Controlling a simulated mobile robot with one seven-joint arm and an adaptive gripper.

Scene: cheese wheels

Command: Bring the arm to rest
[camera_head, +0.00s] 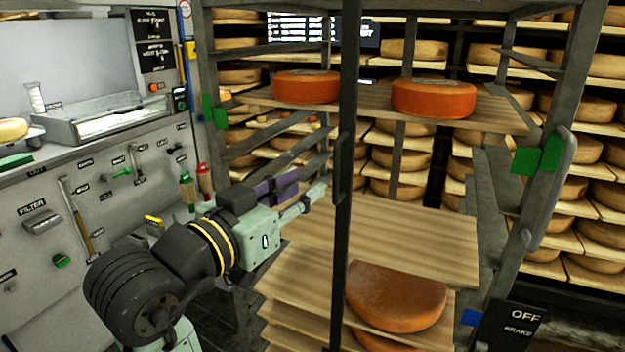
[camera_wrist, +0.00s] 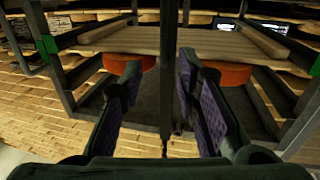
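My gripper (camera_head: 302,192) is in the middle of the head view, stretched toward the rack below its upper board. In the wrist view my gripper (camera_wrist: 160,72) has its two purple-padded fingers apart, with nothing held between them. A dark upright post (camera_wrist: 168,60) of the rack shows in the gap between the fingers; I cannot tell whether it lies between or beyond them. In the head view that post (camera_head: 346,130) stands just right of the fingertips. My arm reaches in from the lower left, not folded.
Two orange cheese wheels (camera_head: 306,87) (camera_head: 434,98) sit on the upper board (camera_head: 375,108). The middle board (camera_head: 400,235) is bare. A browner wheel (camera_head: 395,296) lies on a lower board. A control panel (camera_head: 110,180) stands left, close to my arm. Full cheese shelves (camera_head: 590,205) stand behind.

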